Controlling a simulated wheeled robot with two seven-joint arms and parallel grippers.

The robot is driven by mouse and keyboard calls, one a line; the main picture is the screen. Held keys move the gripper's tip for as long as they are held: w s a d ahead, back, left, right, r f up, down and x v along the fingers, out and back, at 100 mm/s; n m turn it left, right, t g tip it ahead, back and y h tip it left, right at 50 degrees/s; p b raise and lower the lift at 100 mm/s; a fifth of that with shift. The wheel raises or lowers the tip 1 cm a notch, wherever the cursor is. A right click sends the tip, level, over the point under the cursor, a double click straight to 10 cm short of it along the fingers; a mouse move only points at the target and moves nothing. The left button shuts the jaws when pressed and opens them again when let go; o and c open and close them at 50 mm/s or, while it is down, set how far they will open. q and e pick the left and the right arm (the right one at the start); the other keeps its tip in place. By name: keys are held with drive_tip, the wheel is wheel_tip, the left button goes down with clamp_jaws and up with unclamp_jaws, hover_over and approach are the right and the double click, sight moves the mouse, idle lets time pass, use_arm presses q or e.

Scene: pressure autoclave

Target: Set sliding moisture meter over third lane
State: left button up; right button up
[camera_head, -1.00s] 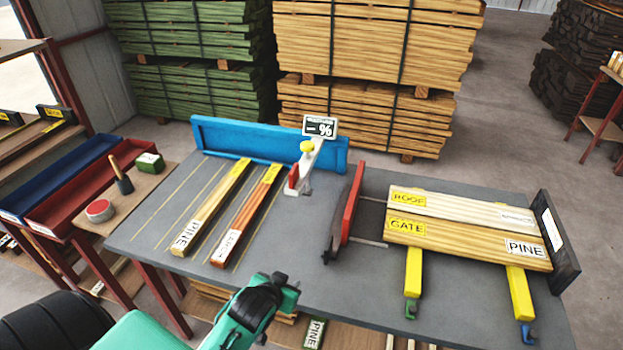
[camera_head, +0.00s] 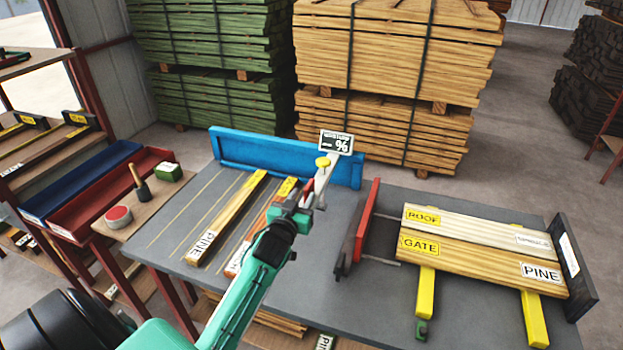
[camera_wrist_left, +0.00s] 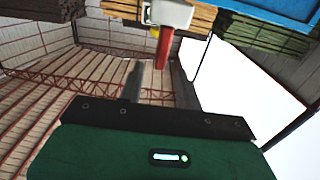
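The moisture meter (camera_head: 323,178) stands at the blue fence, right of the two boards. It has a white arm, a yellow knob and a "%" display; its red part shows in the left wrist view (camera_wrist_left: 165,45). My left gripper (camera_head: 298,203) is right at the meter's near side and covers its lower part. In the left wrist view its two fingers are apart, with the red part ahead between them; contact cannot be told. Yellow lines mark lanes on the grey table (camera_head: 185,285). A PINE board (camera_head: 225,222) and an orange-brown board (camera_head: 256,228) lie there. My right gripper is not in view.
The blue fence (camera_head: 270,160) runs along the table's back. A red upright plate (camera_head: 364,225) stands right of the meter, before the ROOF and GATE boards (camera_head: 470,262). A side shelf at left holds a red tin (camera_head: 118,216), a brush and a green box.

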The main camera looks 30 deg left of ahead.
sight(311, 180)
use_arm(q)
drive_tip(key=p+x, duration=0.1)
drive_tip(key=x, duration=0.7)
drive_tip(key=shift+p, duration=0.35)
clamp_jaws()
